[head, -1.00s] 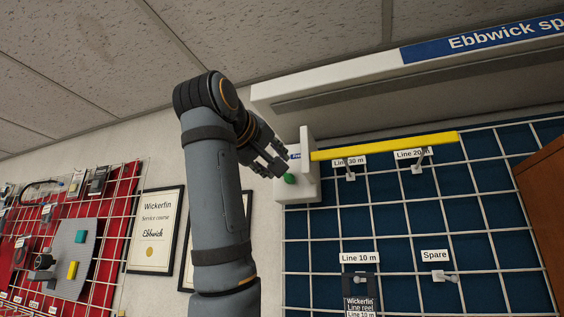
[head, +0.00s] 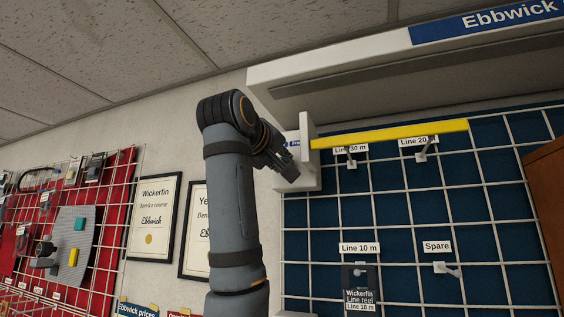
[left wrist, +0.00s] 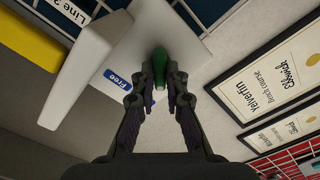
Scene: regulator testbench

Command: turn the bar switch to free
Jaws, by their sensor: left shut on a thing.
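The bar switch is a white housing (head: 308,178) on the wall at the left end of a long yellow bar (head: 400,134). The yellow bar runs in front of the upper hooks. In the left wrist view the switch's green lever (left wrist: 160,60) stands out from the white housing (left wrist: 192,48), and a blue label reading "Free" (left wrist: 117,80) is beside it. My left gripper (left wrist: 160,84) is shut on the green lever, one finger on each side. In the head view my left gripper (head: 288,163) hides the lever. My right gripper is in neither view.
A blue board with a white grid (head: 415,210) carries labelled hooks and a line reel (head: 360,285). A white ledge (head: 350,75) overhangs above the switch. Framed certificates (head: 153,215) and a red rack (head: 120,200) are to the left.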

